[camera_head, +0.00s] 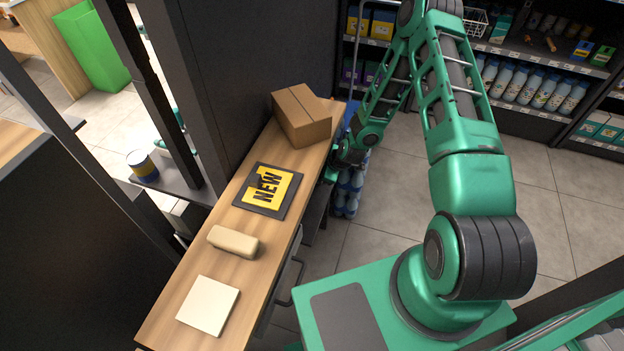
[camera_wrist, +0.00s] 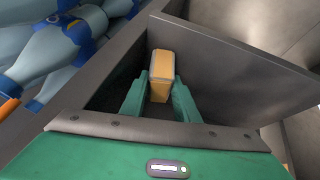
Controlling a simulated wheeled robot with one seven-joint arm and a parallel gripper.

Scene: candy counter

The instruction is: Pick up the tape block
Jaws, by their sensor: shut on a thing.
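In the wrist view an orange-tan block with grey edging (camera_wrist: 160,72), which looks like the tape block, stands between the two green fingers of my gripper (camera_wrist: 159,92). The fingers are shut on its sides. The block is inside a dark grey, walled space; I cannot tell whether it touches the bottom. In the head view my wrist is low beside the counter's right edge, and the fingers and the block are hidden there.
The wooden counter (camera_head: 184,282) holds a cardboard box (camera_head: 303,116), a NEW sign (camera_head: 268,190), a beige block (camera_head: 233,242) and a white square (camera_head: 208,305). Stocked shelves (camera_head: 535,75) line the back. Floor on the right is clear.

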